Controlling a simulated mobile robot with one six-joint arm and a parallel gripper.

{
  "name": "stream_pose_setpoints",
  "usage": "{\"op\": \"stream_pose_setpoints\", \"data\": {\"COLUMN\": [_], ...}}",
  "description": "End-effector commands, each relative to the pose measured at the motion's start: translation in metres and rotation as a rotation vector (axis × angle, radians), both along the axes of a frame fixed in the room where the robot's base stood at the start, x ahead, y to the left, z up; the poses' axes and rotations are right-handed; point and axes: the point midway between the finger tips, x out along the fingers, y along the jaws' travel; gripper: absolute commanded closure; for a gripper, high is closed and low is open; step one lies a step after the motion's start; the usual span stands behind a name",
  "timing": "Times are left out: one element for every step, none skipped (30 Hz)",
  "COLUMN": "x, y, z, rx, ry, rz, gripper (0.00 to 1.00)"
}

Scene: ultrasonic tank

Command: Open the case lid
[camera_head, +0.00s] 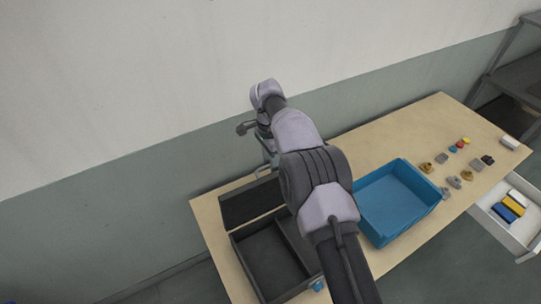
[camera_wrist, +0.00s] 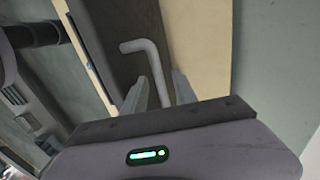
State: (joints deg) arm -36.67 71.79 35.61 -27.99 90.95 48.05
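The case (camera_head: 236,252) stands at the near left end of the table, its dark, divided inside showing. Its dark lid (camera_head: 250,204) is raised at the back edge; my arm hides part of the lid and the case's right side. My gripper (camera_head: 268,164) is above and behind the lid, partly hidden by my arm. In the wrist view, the fingers of my gripper (camera_wrist: 160,92) are apart. A bent grey handle (camera_wrist: 146,47) runs between them in front of the dark lid (camera_wrist: 115,20), close to the right finger. A gap shows on its left side.
A blue bin (camera_head: 402,203) stands right of the case. Several small parts (camera_head: 454,182) lie at the table's right, near an open white drawer (camera_head: 516,215) holding coloured blocks. The wall (camera_head: 150,190) is close behind the table (camera_head: 385,135). A grey shelf (camera_head: 522,75) stands far right.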

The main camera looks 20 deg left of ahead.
Motion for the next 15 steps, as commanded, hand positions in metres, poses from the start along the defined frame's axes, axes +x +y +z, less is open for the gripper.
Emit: {"op": "stream_pose_setpoints", "data": {"x": [0.001, 0.001, 0.002, 0.002, 0.002, 0.003, 0.003, 0.004, 0.004, 0.004, 0.005, 0.005, 0.005, 0.005, 0.005], "y": [0.001, 0.001, 0.001, 0.002, 0.002, 0.003, 0.004, 0.004, 0.005, 0.005, 0.005, 0.006, 0.006, 0.006, 0.007], "z": [0.006, 0.010, 0.018, 0.025, 0.034, 0.046, 0.056, 0.066, 0.081, 0.092, 0.105, 0.122, 0.132, 0.138, 0.146], "rx": [0.002, 0.001, 0.002, 0.003, 0.003, 0.003, 0.003, 0.003, 0.003, 0.003, 0.002, 0.002, 0.002, 0.001, 0.001], "ry": [-0.003, -0.003, -0.005, -0.004, -0.004, -0.005, -0.004, -0.005, -0.005, -0.004, -0.003, -0.003, -0.003, -0.001, 0.001], "rz": [0.000, 0.000, -0.001, -0.001, -0.001, -0.001, -0.001, -0.002, -0.001, -0.001, -0.002, -0.001, -0.001, 0.000, 0.000], "gripper": [0.66, 0.66, 0.66, 0.66, 0.66, 0.66, 0.66, 0.66, 0.66, 0.66, 0.66, 0.66, 0.66, 0.66, 0.66]}}
